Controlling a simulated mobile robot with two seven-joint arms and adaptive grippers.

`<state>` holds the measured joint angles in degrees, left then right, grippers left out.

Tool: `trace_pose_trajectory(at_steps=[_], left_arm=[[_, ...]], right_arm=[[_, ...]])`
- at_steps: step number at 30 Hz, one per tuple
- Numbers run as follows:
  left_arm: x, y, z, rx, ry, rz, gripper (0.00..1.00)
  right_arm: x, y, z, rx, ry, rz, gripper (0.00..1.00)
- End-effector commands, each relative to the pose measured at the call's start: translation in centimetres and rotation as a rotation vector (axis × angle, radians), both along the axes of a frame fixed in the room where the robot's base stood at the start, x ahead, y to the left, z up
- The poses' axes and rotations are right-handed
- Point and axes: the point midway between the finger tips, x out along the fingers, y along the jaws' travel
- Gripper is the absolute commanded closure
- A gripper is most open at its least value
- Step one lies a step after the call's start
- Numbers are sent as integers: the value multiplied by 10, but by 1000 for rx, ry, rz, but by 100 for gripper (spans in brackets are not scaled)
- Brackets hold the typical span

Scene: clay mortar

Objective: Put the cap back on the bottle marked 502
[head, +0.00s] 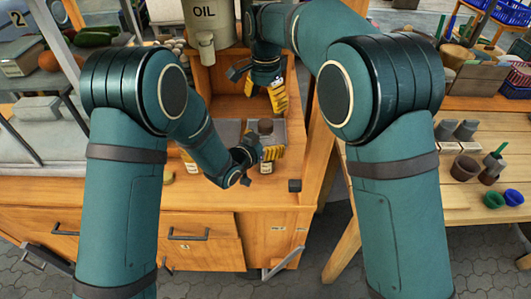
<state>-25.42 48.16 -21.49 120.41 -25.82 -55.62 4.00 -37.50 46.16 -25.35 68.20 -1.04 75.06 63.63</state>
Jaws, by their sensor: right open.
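My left gripper (267,153), with yellow fingers, is low over the front of the wooden workbench. A small bottle with a pale label (266,168) shows just below its fingers; whether they grip it is hidden. A second pale-labelled object (190,161) stands to the left, partly behind my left arm. My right gripper (278,94), also yellow-fingered, is open and points down above and behind the left one, in front of the bench's wooden back. The number 502 is too small to read on either label. I cannot make out the cap.
Grey blocks (228,132) stand behind the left gripper. A can marked OIL (204,28) hangs or stands above the bench (230,198). A wooden side panel closes the bench's right. Another table (455,197) at right holds pots and bowls.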

Motion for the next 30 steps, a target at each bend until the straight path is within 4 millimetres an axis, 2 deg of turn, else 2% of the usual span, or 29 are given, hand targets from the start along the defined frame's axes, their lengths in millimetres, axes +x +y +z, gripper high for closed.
trace_pose_trajectory(at_steps=[1, 4, 8, 9, 14, 17, 24, 30], left_arm=[[0, 0, 0, 0, 0, 0, 35], [0, 0, 0, 0, 0, 0, 70], [0, 0, 0, 0, 0, 0, 73], [0, 0, 0, 0, 0, 0, 100], [0, 0, 0, -1, -1, 0, 100], [0, 0, 0, -1, -1, 0, 100], [0, 0, 0, -1, -1, 0, 100], [0, 0, 1, -1, -1, 0, 100]], right_arm=[[0, 0, 0, 0, 0, 0, 25], [0, 0, 0, 0, 0, 0, 25], [0, 0, 0, 0, 0, 0, 25], [0, 0, 0, 0, 0, 0, 24], [0, 0, 0, -1, 1, 37, 25], [0, 0, 0, -1, 1, 126, 25], [-1, 0, -1, 1, 4, 466, 25], [-1, 0, 0, 3, 3, 692, 25]])
